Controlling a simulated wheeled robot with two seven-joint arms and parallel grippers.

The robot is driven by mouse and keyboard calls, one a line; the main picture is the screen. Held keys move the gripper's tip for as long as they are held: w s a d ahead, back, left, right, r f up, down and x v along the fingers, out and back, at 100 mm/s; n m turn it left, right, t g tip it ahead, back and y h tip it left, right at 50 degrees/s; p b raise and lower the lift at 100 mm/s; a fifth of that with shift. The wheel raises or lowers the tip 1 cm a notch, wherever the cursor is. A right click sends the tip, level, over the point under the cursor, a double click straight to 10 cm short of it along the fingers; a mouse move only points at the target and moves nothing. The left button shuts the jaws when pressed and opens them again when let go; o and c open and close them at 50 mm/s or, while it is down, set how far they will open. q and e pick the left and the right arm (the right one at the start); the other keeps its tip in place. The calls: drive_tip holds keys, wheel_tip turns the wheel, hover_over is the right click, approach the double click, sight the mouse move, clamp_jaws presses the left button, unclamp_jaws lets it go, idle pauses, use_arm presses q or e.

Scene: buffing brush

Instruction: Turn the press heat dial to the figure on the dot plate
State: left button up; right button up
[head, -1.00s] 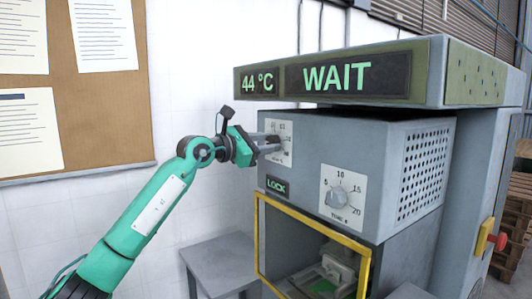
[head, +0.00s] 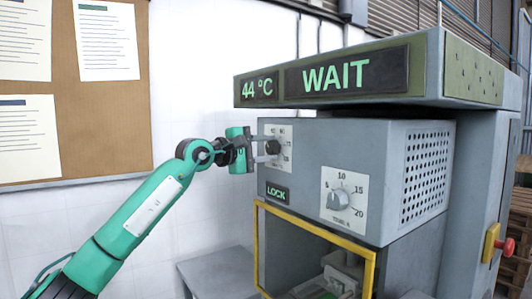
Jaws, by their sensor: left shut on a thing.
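The grey press carries an upper dial plate (head: 285,134), white with small figures I cannot read clearly. My left gripper (head: 271,147) is at this plate, shut on the dark knob of the dial, and it hides part of the plate and where the knob points. The display (head: 260,89) reads 44 °C and the sign (head: 346,75) beside it reads WAIT. An olive panel (head: 473,72) with small dark dots is on the right side of the top housing; I cannot read a figure from them. My right gripper is not in view.
A second dial (head: 339,200), marked 5 to 20, sits lower right, apart from the gripper. A green LOCK sign (head: 277,192) is left of it. A yellow frame (head: 318,236) surrounds the opening below. A red handle (head: 503,246) is at the right.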

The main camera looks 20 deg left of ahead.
use_arm(q)
drive_tip(key=shift+m, duration=1)
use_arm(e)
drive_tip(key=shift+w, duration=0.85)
use_arm(q)
drive_tip(key=o, duration=0.9)
drive_tip(key=shift+o, duration=0.4)
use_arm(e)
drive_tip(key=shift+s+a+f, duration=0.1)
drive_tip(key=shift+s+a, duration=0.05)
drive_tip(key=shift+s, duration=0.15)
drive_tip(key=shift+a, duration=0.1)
use_arm(q)
drive_tip(key=shift+s, duration=0.1)
